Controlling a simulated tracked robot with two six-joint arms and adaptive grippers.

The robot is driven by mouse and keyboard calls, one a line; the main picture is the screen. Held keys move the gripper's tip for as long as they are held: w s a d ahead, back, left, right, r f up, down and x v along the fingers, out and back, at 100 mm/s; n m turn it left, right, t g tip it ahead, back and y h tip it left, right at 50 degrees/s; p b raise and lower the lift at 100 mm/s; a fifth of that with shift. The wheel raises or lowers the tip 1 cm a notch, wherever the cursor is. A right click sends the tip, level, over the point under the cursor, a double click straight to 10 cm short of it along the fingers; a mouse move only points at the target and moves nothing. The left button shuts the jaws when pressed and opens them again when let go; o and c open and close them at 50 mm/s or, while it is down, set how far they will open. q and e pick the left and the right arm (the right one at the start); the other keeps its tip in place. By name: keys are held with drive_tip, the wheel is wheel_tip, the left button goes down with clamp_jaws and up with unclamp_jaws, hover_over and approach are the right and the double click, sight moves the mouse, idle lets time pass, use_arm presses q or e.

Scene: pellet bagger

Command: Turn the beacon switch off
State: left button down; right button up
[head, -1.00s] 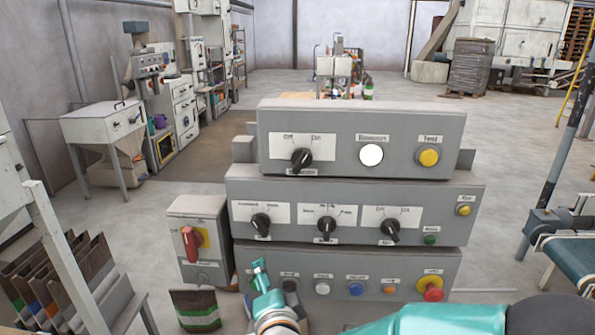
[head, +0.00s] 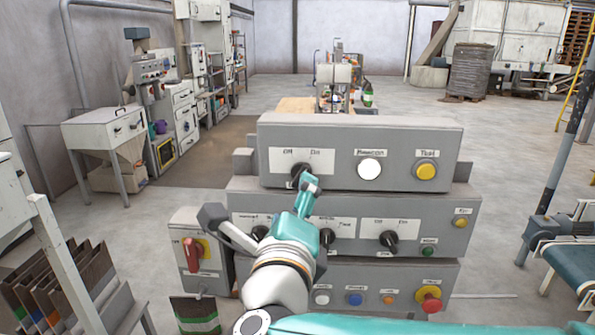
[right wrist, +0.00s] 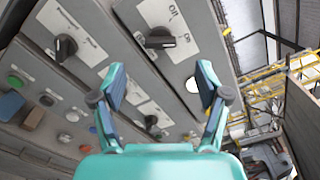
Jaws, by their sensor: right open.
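The switch on the top grey box is a black rotary knob (head: 300,171) on a white plate marked Off and On. The right wrist view shows this knob (right wrist: 158,41) too; its small label is not legible. My right gripper (head: 311,184) is just in front of and below the knob in the head view, partly covering it. In the right wrist view my right gripper (right wrist: 162,88) has its two teal fingers wide apart with nothing between them. The knob is beyond the fingertips, apparently apart from them. My left gripper is not in view.
A white lamp (head: 369,169) and yellow button (head: 425,172) share the top box. The middle box has another Off/On knob (head: 389,241). A red rotary handle (head: 192,254) is at left, a red mushroom button (head: 430,300) below right.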

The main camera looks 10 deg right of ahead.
sight(298, 178)
drive_tip(key=p+x, duration=0.2)
drive_tip(key=x, duration=0.6)
drive_tip(key=shift+w+d+f, duration=0.1)
drive_tip(key=shift+w, duration=0.25)
drive_tip(key=c, duration=1.2)
drive_tip(key=shift+o, duration=0.2)
